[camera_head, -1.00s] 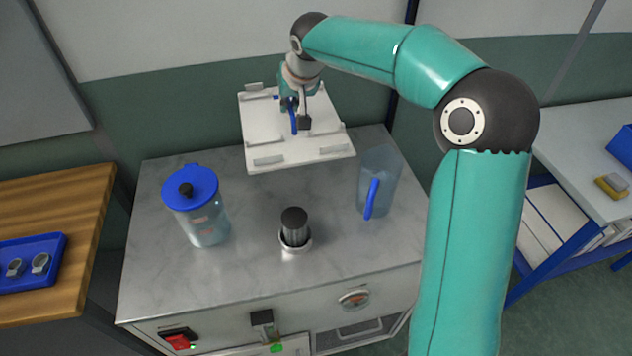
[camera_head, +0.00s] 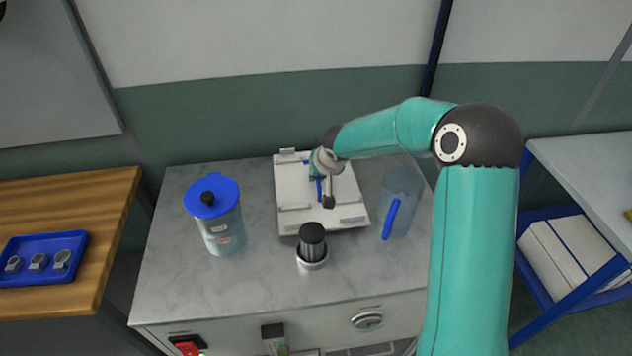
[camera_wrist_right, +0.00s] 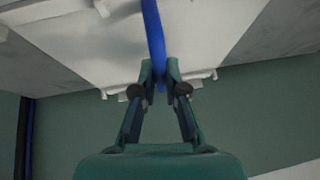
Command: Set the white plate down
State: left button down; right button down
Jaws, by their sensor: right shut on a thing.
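The white plate (camera_head: 292,190) is at the back middle of the grey marbled counter in the head view, roughly level. It has small raised white tabs along its edges and a blue handle (camera_wrist_right: 152,30) in its middle. My right gripper (camera_head: 322,190) is over the plate and shut on the blue handle; the wrist view shows both fingertips (camera_wrist_right: 160,78) on it. Whether the plate touches the counter top is hard to tell. My left gripper is not in view.
A jug with a blue lid (camera_head: 214,215) stands left of the plate. A clear jug with a blue handle (camera_head: 401,203) stands close to its right. A black-topped burner-like cylinder (camera_head: 312,244) stands in front. A blue tray (camera_head: 42,260) lies on the wooden table (camera_head: 100,215).

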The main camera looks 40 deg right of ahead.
jog(key=shift+f, duration=0.95)
jog(key=shift+f, duration=0.1)
jog(key=c, duration=1.2)
grip_release()
